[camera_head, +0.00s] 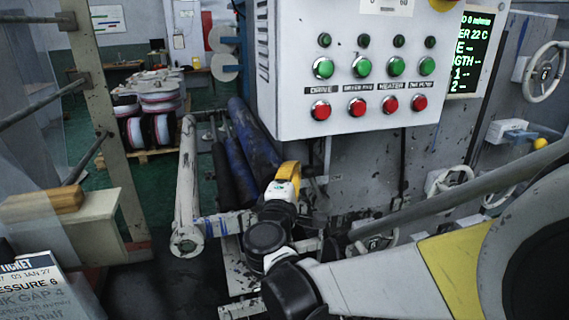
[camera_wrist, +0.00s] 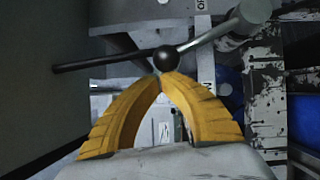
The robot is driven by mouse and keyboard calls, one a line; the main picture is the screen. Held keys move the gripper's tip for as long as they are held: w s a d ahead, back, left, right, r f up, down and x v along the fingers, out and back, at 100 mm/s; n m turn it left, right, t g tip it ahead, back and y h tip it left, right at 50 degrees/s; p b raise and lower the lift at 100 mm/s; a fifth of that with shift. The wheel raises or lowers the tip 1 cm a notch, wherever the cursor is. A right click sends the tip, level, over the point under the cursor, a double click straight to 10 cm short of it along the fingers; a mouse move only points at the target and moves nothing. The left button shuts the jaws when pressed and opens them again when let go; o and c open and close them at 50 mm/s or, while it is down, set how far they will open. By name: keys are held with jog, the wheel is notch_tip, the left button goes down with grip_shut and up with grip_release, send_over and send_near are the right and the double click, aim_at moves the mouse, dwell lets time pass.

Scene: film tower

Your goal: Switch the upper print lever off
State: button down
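In the wrist view a lever with a black ball knob (camera_wrist: 166,59) and a pale grey arm (camera_wrist: 210,35) runs up right to a rounded hub. A thin dark rod runs left from the knob. Whether this is the upper print lever, I cannot tell. My gripper (camera_wrist: 160,76) has two yellow curved fingers whose tips meet just below the knob in the picture. Whether they touch the knob is unclear; nothing shows held between them. In the head view my gripper (camera_head: 290,178) is beside the machine, below the control panel; the lever is not clear there.
The grey control panel (camera_head: 350,110) with green and red buttons overhangs my gripper. Blue rolls (camera_head: 250,140) lie close behind it. A white roller (camera_head: 186,190) stands left. Handwheels (camera_head: 545,72) and a display (camera_head: 470,52) are at right. Dark floor at lower left looks clear.

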jog(key=d+r+m+g+p, duration=0.1)
jog(key=d+m+p, duration=0.1)
jog(key=d, duration=0.1)
jog(key=w+d+r+m+g+y+p, duration=0.1)
jog(key=d+m+p, duration=0.1)
jog(key=d, duration=0.1)
jog(key=w+d+r+m+g+p, duration=0.1)
jog(key=d+m+p, duration=0.1)
jog(key=d, duration=0.1)
jog(key=shift+w+y, duration=0.25)
jog(key=shift+y, duration=0.05)
jog(key=shift+w+d+f+p, duration=0.1)
jog(key=shift+w+d+p, duration=0.1)
jog(key=shift+d, duration=0.2)
jog(key=shift+w+d+f+p, duration=0.1)
jog(key=shift+d+p, duration=0.05)
jog(key=shift+d, duration=0.2)
jog(key=v, duration=1.2)
jog(key=shift+r, duration=0.1)
